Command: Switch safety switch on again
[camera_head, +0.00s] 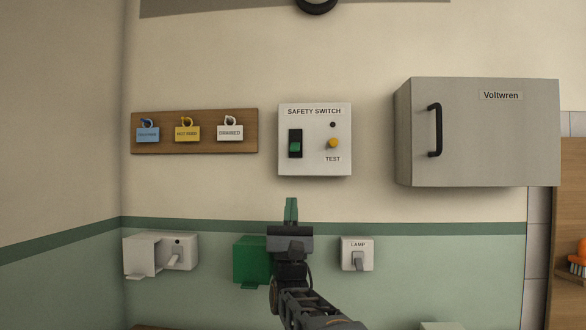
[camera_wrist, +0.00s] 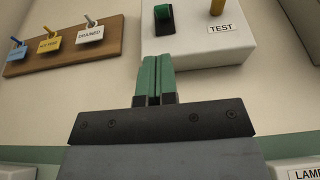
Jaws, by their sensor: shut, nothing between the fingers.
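The safety switch (camera_head: 314,160) is a white box on the wall in the middle of the head view, labelled "SAFETY SWITCH". It has a black rocker with a green lower part (camera_head: 295,144), a yellow test button (camera_head: 333,143) and a small dark dot above that button. In the wrist view the green part of the rocker (camera_wrist: 163,14) and the "TEST" label show at the top. My gripper (camera_head: 291,201) has green fingers and is shut and empty. Its fingertips (camera_wrist: 155,60) point up below the rocker and appear over the box's lower edge in the wrist view. I cannot tell whether they touch the box.
A wooden board (camera_head: 194,146) with blue, yellow and white tags hangs at left. A grey Voltwren cabinet (camera_head: 480,135) juts out at right. Below are an open-lidded white box (camera_head: 142,255), a green box (camera_head: 252,259) behind my arm and a lamp switch (camera_head: 357,255).

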